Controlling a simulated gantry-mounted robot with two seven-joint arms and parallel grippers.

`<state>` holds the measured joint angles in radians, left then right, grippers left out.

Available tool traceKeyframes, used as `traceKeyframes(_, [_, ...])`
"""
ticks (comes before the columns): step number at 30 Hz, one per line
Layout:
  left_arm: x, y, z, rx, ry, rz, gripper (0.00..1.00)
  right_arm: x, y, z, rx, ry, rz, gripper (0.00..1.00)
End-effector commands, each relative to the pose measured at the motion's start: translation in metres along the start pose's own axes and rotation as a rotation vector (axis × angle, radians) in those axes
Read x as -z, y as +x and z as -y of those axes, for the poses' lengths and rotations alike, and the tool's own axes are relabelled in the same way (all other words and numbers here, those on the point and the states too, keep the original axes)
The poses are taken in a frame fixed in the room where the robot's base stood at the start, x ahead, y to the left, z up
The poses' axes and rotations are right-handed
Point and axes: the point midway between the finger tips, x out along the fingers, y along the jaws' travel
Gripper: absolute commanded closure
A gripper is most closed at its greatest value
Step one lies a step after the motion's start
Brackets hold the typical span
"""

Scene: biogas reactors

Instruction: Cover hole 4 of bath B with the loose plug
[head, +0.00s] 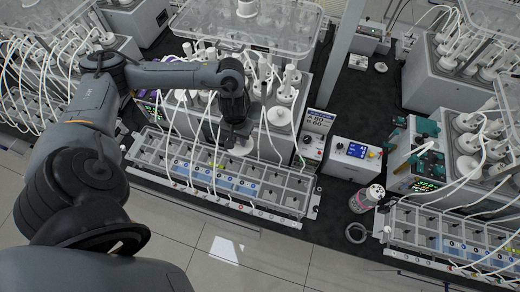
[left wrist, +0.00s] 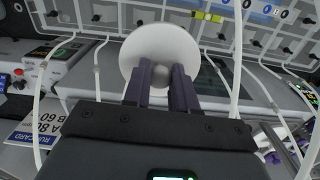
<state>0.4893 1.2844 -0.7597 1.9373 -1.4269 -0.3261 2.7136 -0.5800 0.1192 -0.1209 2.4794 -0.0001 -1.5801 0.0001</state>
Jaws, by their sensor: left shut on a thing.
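My left gripper (head: 238,137) is shut on a white round plug (head: 241,148). The plug is held over the front edge of the middle bath (head: 305,100), above the back of the tube rack. In the left wrist view the plug's white disc (left wrist: 160,42) faces the camera, its grey knob between the dark fingers of the gripper (left wrist: 160,85). Another white disc (head: 280,116) lies on the middle bath's top at the right front. A second bath (head: 425,85) stands at the right. I cannot read bath letters or hole numbers. My right gripper is not in view.
White tubes loop from the bottles down to the tube rack (head: 292,192) around my gripper. A labelled bottle (head: 367,198) and dark ring (head: 356,233) are on the black bench.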

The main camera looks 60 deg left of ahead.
Motion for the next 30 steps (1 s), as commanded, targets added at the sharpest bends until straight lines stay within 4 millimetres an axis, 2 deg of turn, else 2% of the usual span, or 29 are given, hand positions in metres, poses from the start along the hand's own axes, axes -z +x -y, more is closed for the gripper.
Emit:
traceKeyframes(1, [0.004, 0.001, 0.020, 0.010, -0.026, 0.000, 1.00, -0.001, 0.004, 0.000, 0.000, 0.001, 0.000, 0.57])
traceKeyframes(3, [0.009, -0.003, 0.038, 0.011, -0.050, 0.000, 1.00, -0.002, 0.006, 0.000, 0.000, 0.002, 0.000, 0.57])
traceKeyframes(9, [0.024, -0.017, 0.075, 0.009, -0.090, 0.001, 1.00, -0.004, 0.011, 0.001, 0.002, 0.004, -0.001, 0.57])
traceKeyframes(12, [0.029, -0.024, 0.086, 0.009, -0.097, 0.001, 1.00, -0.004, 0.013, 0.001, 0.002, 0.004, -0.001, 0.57])
traceKeyframes(30, [0.047, -0.049, 0.114, 0.004, -0.104, -0.001, 1.00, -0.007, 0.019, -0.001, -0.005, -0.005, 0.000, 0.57])
